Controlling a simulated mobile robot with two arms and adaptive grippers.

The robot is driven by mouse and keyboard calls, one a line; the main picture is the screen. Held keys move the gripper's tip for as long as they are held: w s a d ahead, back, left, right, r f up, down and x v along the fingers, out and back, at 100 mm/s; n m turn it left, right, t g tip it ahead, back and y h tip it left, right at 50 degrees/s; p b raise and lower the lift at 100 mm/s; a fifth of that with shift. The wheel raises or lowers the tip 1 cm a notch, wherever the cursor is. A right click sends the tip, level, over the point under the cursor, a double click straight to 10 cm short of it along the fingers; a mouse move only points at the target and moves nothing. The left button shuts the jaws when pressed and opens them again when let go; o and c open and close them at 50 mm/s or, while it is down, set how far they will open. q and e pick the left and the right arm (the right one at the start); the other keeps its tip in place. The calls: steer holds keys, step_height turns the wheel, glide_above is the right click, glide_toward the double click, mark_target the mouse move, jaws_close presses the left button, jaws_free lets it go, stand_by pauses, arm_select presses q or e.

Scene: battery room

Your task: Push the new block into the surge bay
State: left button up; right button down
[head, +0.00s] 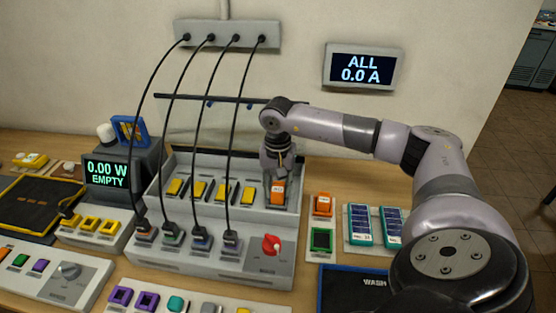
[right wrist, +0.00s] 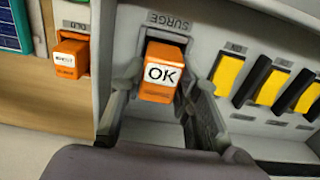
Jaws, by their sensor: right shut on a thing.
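An orange block (head: 278,193) with a white OK label is at the surge bay, the rightmost bay of the grey rack (head: 262,214). My right gripper (head: 276,181) is shut on this block from above. In the right wrist view, the fingers of my right gripper (right wrist: 152,100) lie on either side of the OK block (right wrist: 165,66), just in front of the SURGE label (right wrist: 170,19). The block sticks out toward the camera; how deep it sits is hard to tell. My left gripper is not in view.
A second orange block (head: 323,201) stands in a holder right of the rack; it also shows in the right wrist view (right wrist: 70,58). Yellow blocks (head: 200,189) fill bays to the left. Black cables (head: 198,120) hang before the rack. A red knob (head: 271,245) sits below.

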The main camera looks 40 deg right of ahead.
mark_target(278, 186)
steer(key=shift+f, duration=0.4)
steer(key=c, duration=1.5)
jaws_free()
step_height(278, 186, up, 11)
steer(key=p, duration=0.6)
steer(key=shift+r, duration=0.1)
